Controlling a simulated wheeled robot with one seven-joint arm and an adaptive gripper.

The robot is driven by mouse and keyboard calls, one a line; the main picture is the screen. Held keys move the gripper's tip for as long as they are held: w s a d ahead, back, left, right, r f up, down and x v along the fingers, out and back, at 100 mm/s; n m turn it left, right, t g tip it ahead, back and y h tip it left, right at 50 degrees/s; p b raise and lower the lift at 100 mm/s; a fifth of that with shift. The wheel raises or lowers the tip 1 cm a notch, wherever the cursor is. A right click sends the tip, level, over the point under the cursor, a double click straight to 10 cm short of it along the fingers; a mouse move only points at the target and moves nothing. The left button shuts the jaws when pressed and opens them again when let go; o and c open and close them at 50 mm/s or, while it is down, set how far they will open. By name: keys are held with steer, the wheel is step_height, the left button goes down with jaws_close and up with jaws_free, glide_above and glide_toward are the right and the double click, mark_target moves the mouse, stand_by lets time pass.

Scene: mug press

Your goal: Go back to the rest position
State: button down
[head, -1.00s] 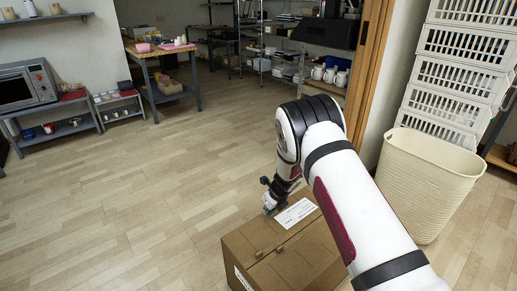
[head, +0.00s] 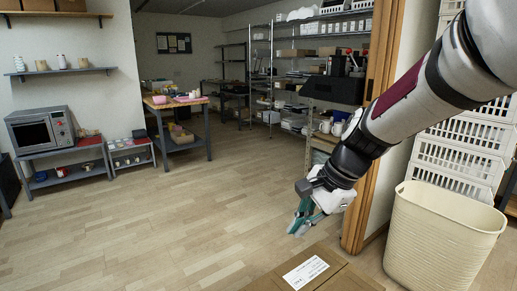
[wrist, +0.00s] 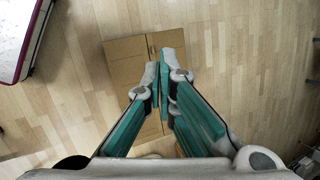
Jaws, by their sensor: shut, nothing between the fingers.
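My gripper (head: 302,222) is at the end of my raised arm, right of the middle in the head view, and points downward. Its fingers are shut with nothing between them; the wrist view shows the teal fingers (wrist: 164,82) brought together. Below it is a closed cardboard box (head: 345,280) with a white label (head: 305,272), cut off by the bottom edge of the head view. In the wrist view the box (wrist: 125,65) lies under the fingers, partly hidden by them. The gripper appears apart from the box, above it.
A cream bin (head: 440,240) stands at the right before stacked white crates (head: 455,165). A wooden door frame (head: 375,150) is behind my arm. A microwave (head: 40,128) sits on a low shelf at the left. The wooden floor (head: 170,220) at left and middle is clear.

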steer(key=s+d+r+n+h, duration=0.1)
steer(key=s+d+n, duration=0.25)
steer(key=s, duration=0.65)
steer(key=s+d+r+n+h, duration=0.1)
steer(key=s+d+n+h, duration=0.2)
steer(key=s, duration=0.7)
steer(key=s+d+r+n, duration=0.1)
steer(key=s+d+n, duration=0.35)
steer(key=s, duration=0.55)
step_height(320, 180, up, 19)
steer(key=n+t+p, duration=0.1)
steer(key=t+p, duration=0.1)
steer(key=p, duration=1.5)
steer(key=shift+s+a, duration=0.35)
steer(key=shift+a, duration=0.05)
